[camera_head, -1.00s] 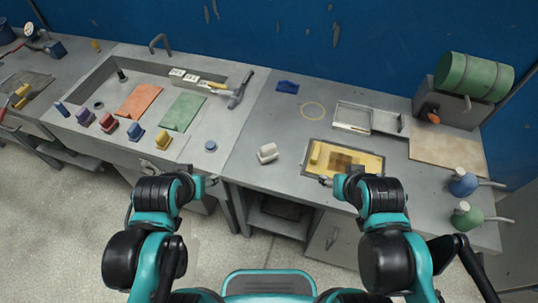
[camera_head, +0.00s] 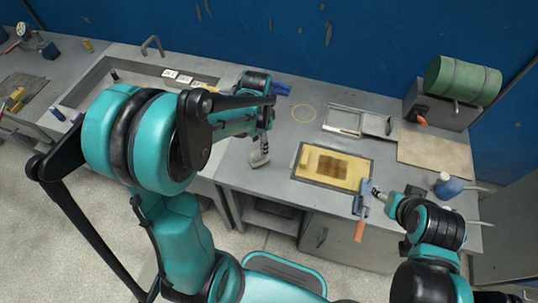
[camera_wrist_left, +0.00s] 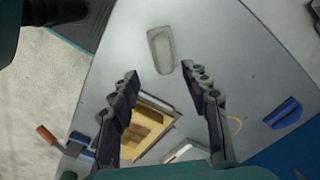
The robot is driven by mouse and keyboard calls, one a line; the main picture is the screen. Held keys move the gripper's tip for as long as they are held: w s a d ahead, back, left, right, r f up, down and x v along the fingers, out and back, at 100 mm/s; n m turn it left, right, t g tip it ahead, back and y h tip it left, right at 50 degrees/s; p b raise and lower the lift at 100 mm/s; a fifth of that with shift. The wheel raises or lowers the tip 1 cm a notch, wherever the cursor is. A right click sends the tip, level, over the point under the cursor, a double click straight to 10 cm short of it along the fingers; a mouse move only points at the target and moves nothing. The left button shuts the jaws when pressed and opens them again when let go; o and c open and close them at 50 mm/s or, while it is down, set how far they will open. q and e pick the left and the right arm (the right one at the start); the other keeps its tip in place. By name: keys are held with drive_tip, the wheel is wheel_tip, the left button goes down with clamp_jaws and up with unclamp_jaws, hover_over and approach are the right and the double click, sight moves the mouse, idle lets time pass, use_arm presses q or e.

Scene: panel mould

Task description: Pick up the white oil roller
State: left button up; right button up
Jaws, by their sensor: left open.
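The white oil roller (camera_head: 259,159) lies on the grey bench top, left of the yellow panel mould. In the left wrist view the white oil roller (camera_wrist_left: 160,48) lies beyond my fingertips, midway between their lines. My left gripper (camera_head: 264,140) is just above it in the head view and points down. In the left wrist view my left gripper (camera_wrist_left: 165,78) is open, with nothing between its fingers. My right gripper (camera_head: 374,190) is by the front right corner of the mould, against a blue tool with an orange handle (camera_head: 360,226); its jaws are too small to read.
The yellow panel mould (camera_head: 310,160) lies in the middle of the bench. A blue clamp-like piece (camera_head: 282,89) and a yellow ring (camera_head: 303,113) lie behind the roller. A metal tray (camera_head: 342,121) and a green drum (camera_head: 462,81) stand at the back right.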

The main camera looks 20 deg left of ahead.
sight(258, 152)
use_arm(q)
drive_tip(key=f+b, duration=0.1)
drive_tip(key=f, duration=0.4)
drive_tip(key=f+b, duration=0.1)
drive_tip(key=f, duration=0.1)
drive_tip(key=shift+a+f+b, duration=0.25)
drive_tip(key=shift+a+b, duration=0.05)
drive_tip(key=shift+a, duration=0.1)
drive_tip(key=shift+r, duration=0.1)
clamp_jaws()
